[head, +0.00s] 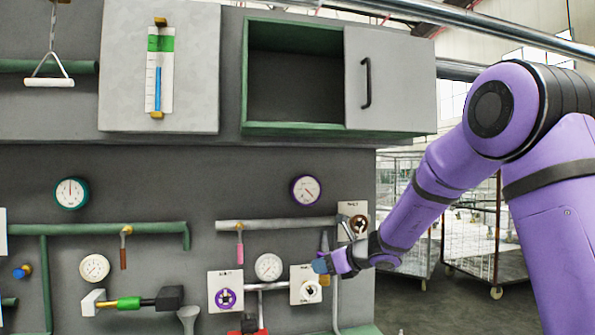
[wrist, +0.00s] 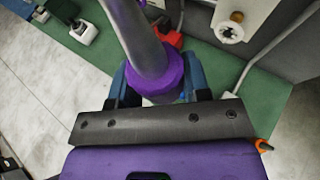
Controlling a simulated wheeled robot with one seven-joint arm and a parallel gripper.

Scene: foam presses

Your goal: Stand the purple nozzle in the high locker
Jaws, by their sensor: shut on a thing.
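The purple nozzle (wrist: 146,45) is a grey tapering tube with a purple collar, held between my blue fingers in the wrist view. My gripper (wrist: 156,78) is shut on it at the collar. In the head view my gripper (head: 320,266) is small, low in front of the panel's right part, and the nozzle's narrow part (head: 324,242) sticks up just above it. The high locker (head: 295,88) is a green-framed box at the top of the panel, up and left of my gripper. Its left half is open and looks empty; a grey door (head: 408,85) covers its right half.
Wire cage trolleys (head: 485,230) stand behind my arm.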

